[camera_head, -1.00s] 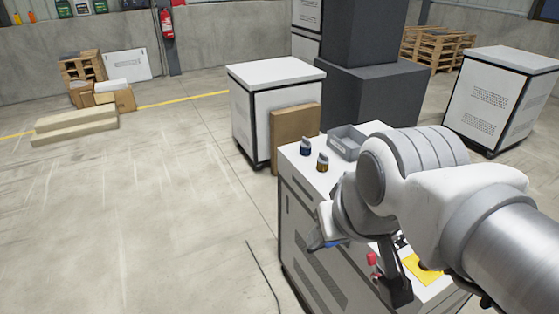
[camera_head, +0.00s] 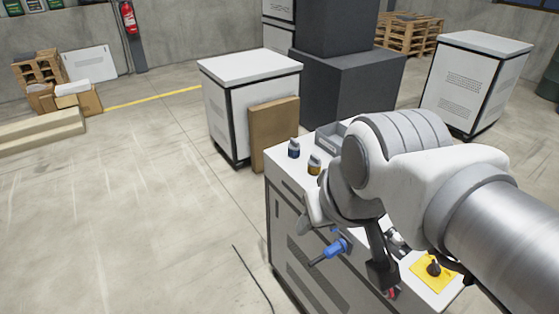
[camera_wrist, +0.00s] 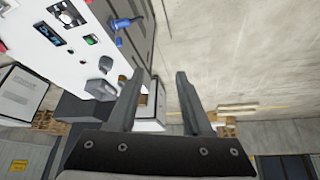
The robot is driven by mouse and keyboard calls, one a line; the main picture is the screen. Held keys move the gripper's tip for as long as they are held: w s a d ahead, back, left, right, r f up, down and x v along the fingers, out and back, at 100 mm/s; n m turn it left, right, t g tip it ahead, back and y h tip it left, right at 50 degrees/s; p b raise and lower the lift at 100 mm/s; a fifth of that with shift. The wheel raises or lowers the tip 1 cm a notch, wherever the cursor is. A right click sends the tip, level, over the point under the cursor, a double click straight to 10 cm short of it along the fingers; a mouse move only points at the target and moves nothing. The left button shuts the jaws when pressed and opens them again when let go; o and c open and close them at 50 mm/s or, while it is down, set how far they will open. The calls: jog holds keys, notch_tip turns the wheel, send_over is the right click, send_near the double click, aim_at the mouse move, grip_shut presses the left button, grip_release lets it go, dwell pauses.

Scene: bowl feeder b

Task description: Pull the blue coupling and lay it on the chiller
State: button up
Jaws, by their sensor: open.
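A blue coupling (camera_head: 335,248) sticks out at the side of the near white cabinet, below my wrist. In the wrist view a blue part (camera_wrist: 124,22) juts from the edge of the white panel, with a smaller blue part just below it. My gripper (camera_wrist: 160,74) is open and empty, its two dark fingers apart; the blue part is beyond and to the left of them, not between them. White cabinets stand at the back left (camera_head: 250,68) and back right (camera_head: 478,80); I cannot tell which cabinet is the chiller.
A brown board (camera_head: 274,134) leans behind.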

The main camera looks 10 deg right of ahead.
jog(key=shift+o, duration=1.9)
jog(key=shift+f, duration=0.45)
jog(key=d+f+n+g+h+b, duration=0.45)
jog(key=f+b, duration=0.35)
jog(key=f, duration=0.6)
jog(key=n+t+h+b, duration=0.5)
jog(key=n+h+b, duration=0.8)
jog(key=n+b, duration=0.45)
send_near(326, 255)
jog(key=x, duration=0.3)
jog(key=shift+a+f+y+p, duration=0.1)
jog(key=shift+f+y+p, duration=0.1)
jog(key=shift+y+p, duration=0.1)
jog(key=shift+w, duration=0.1)
